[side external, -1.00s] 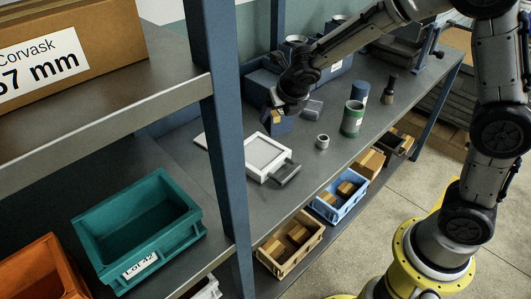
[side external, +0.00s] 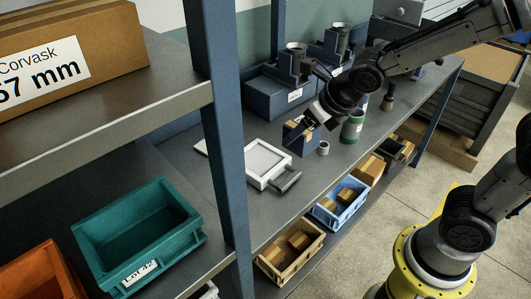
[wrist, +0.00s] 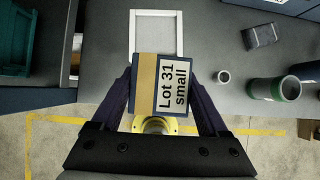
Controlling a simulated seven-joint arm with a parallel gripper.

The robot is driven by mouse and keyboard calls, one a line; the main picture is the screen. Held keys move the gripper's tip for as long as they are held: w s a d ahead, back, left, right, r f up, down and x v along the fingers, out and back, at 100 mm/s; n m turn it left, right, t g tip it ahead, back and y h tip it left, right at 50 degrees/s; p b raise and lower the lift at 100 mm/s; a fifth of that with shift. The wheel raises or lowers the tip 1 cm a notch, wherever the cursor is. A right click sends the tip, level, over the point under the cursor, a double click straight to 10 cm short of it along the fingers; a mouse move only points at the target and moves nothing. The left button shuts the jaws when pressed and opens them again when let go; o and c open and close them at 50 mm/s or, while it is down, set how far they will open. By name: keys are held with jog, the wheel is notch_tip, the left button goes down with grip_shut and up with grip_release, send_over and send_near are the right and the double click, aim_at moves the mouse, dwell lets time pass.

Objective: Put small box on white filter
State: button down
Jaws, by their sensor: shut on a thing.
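My gripper (wrist: 160,108) is shut on the small box (wrist: 145,88), a blue box with a tan stripe and a label reading "Lot 31 small". In the side external view the box (side external: 296,138) hangs tilted from my gripper (side external: 303,124), behind and to the right of the white filter. The white filter (side external: 250,167) is a flat white frame with a grey panel and a dark handle, lying on the bench. In the wrist view the filter's frame (wrist: 158,13) shows beyond the box, which hides its near end.
A green cylinder (side external: 352,127) and a small grey ring (side external: 323,148) stand right of the box. A blue machine (side external: 274,92) is behind. Bins line the lower shelf.

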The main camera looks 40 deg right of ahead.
jog(key=w+f, duration=0.2)
jog(key=w, duration=0.1)
jog(key=w+f, duration=0.3)
jog(key=w+a+f, duration=0.1)
jog(key=w+f, duration=0.1)
jog(key=w, duration=0.2)
jog(key=shift+f, duration=0.35)
jog(key=shift+w+a+f, duration=0.1)
jog(key=shift+w+f, duration=0.15)
jog(key=shift+f, duration=1.55)
jog(key=shift+f, duration=0.1)
grip_release()
jog(key=shift+s+f, duration=0.1)
